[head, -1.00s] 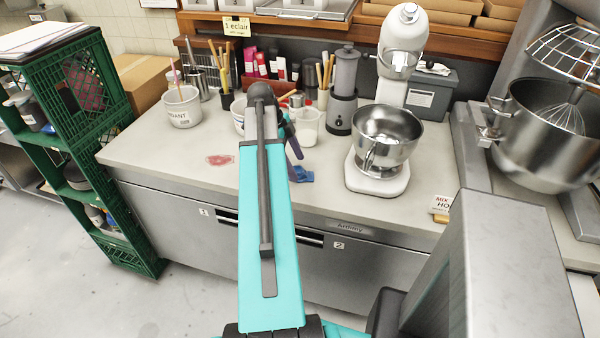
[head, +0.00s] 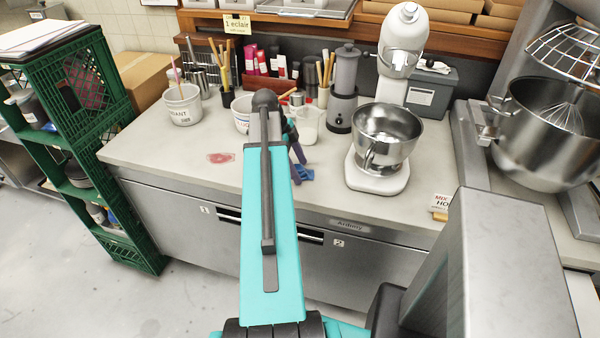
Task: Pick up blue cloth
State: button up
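The blue cloth (head: 304,173) lies on the worktop, just right of my teal arm, and looks crumpled. My arm hides its left part. My gripper (head: 297,157) shows only in part past the right edge of my arm. One dark purple finger points down at the cloth, its tip close to or touching the cloth's upper edge. The other finger is hidden, so I cannot tell whether the gripper is open or shut, or whether it holds any cloth.
A stand mixer with a steel bowl (head: 386,137) stands right of the cloth. A clear tub (head: 309,124), white tubs (head: 184,104) and a grey blender (head: 342,90) stand behind. A red stain (head: 221,158) marks the worktop at left. The front worktop is mostly clear.

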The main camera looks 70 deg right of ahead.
jog(key=c, duration=0.9)
jog(key=shift+o, duration=0.2)
jog(key=shift+r, duration=0.15)
